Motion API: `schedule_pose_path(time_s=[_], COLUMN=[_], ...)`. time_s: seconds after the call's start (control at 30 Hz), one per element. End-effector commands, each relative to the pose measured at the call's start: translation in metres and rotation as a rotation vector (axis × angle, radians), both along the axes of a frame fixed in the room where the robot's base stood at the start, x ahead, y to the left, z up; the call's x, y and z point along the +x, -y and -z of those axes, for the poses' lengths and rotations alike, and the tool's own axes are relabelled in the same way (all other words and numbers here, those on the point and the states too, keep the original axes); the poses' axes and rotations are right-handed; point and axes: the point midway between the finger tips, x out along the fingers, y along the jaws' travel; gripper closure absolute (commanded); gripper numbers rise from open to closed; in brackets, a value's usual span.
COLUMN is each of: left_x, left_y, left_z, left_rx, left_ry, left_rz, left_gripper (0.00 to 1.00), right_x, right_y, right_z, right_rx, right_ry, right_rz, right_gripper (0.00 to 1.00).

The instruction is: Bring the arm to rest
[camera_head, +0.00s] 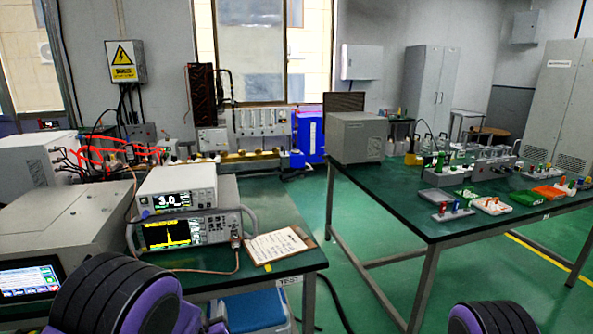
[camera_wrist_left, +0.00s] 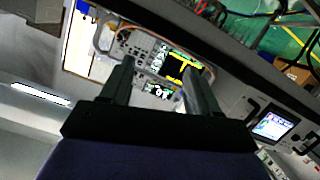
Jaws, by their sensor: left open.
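My left gripper (camera_wrist_left: 157,82) shows in the left wrist view with its two dark fingers spread apart and nothing between them. Behind the fingers, the stacked instruments appear upside down. My left arm (camera_head: 115,298) enters the head view at the bottom left as black and purple links, in front of the near bench. My right arm (camera_head: 500,318) shows only as a black and purple link at the bottom edge. My right gripper is hidden from both views.
The left bench (camera_head: 265,205) bears a power meter (camera_head: 177,190), a spectrum display (camera_head: 170,233), a clipboard (camera_head: 275,246) and a touchscreen device (camera_head: 30,278). A blue box (camera_head: 257,310) stands below. The right bench (camera_head: 400,205) bears a grey box (camera_head: 357,137) and small coloured parts. Green floor lies between.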

Motion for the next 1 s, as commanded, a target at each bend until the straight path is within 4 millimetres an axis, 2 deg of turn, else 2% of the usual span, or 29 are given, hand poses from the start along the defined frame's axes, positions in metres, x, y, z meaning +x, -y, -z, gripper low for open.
schedule_pose_path(time_s=[0.17, 0.27, 0.37, 0.4, 0.43, 0.5, 0.6, 0.63, 0.7, 0.77, 1.0], left_x=[-0.053, -0.098, -0.166, -0.199, -0.224, -0.278, -0.341, -0.355, -0.377, -0.387, -0.39], left_y=[-0.023, -0.038, -0.054, -0.06, -0.064, -0.071, -0.077, -0.079, -0.081, -0.083, -0.083], left_z=[0.055, 0.091, 0.133, 0.148, 0.158, 0.175, 0.188, 0.19, 0.195, 0.199, 0.201], left_rx=[-0.01, -0.023, -0.045, -0.056, -0.064, -0.084, -0.104, -0.11, -0.118, -0.124, -0.122], left_ry=[-0.17, -0.298, -0.475, -0.555, -0.613, -0.74, -0.881, -0.911, -0.961, -0.982, -0.989], left_rz=[-0.014, -0.029, -0.053, -0.065, -0.075, -0.098, -0.128, -0.139, -0.162, -0.173, -0.173], left_gripper=[0.39, 0.39, 0.39, 0.39, 0.39, 0.39, 0.39, 0.39, 0.39, 0.39, 0.39], right_x=[0.0, 0.0, 0.0, 0.0, 0.0, 0.0, 0.0, 0.0, 0.0, 0.0, 0.0], right_y=[0.0, 0.0, 0.0, 0.0, 0.0, 0.0, 0.0, 0.0, 0.0, 0.0, 0.0], right_z=[0.0, 0.0, 0.0, 0.0, 0.0, 0.0, 0.0, 0.0, 0.0, 0.0, 0.0], right_rx=[0.001, 0.0, 0.0, 0.0, 0.0, 0.001, 0.001, 0.001, 0.001, 0.001, 0.001], right_ry=[-0.001, 0.0, 0.0, 0.0, 0.0, -0.001, -0.001, -0.001, -0.001, -0.001, -0.001], right_rz=[0.0, 0.0, 0.0, 0.0, 0.0, 0.0, 0.0, 0.0, 0.0, 0.0, 0.0], right_gripper=[0.47, 0.47, 0.47, 0.47, 0.47, 0.47, 0.47, 0.47, 0.47, 0.47, 0.47])
